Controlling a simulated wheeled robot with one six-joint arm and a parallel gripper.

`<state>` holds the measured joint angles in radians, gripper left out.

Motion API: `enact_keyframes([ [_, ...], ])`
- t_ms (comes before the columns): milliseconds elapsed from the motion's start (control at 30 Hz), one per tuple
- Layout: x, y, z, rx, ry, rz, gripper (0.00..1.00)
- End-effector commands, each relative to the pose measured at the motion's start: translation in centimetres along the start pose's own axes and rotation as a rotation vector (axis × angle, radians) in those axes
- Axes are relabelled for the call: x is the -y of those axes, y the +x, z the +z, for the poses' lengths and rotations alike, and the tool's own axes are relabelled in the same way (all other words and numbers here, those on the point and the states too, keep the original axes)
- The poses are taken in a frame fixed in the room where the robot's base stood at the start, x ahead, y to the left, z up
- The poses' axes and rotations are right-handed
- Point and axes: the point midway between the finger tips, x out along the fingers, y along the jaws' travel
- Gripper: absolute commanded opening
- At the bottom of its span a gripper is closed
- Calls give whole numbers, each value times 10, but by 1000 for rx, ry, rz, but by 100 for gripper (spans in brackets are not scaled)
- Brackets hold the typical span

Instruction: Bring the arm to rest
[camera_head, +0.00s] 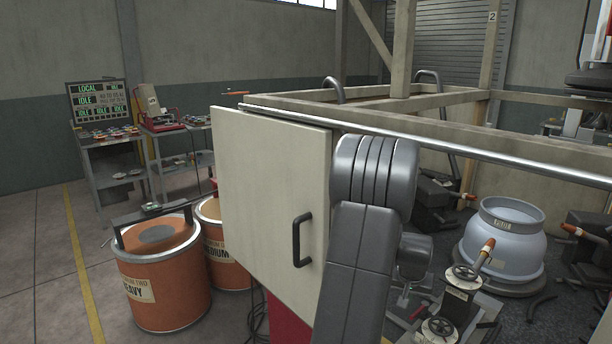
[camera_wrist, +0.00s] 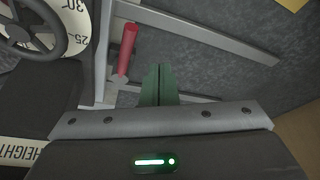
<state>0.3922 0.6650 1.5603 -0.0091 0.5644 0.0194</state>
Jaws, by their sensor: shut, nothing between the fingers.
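My gripper (camera_wrist: 159,70) shows in the wrist view as two green fingers pressed together, shut and empty. It points toward a dark grey speckled surface, with a red-handled lever (camera_wrist: 127,48) just to its left. In the head view my grey arm rises in front of the open cabinet door and the machine frame.
A cream door (camera_head: 265,185) with a black handle stands beside my arm. A steel rail (camera_head: 450,146) runs rightward behind it. A blue-grey pot (camera_head: 503,245) and a handwheel (camera_head: 466,273) are at right. Orange drums (camera_head: 160,285) stand left; floor at far left is clear.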

Motion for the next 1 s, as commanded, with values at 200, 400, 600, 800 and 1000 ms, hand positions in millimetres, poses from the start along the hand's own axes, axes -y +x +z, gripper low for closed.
enact_keyframes([
  [200, 4, 0, -14, 1, 0, 0, 0],
  [400, 5, 4, -23, 0, 1, 0, 0],
  [600, 4, 8, -28, 0, 0, 0, 0],
  [800, 4, 10, -30, 0, 0, -1, 0],
  [1000, 4, 11, -30, -1, 0, -1, 0],
])
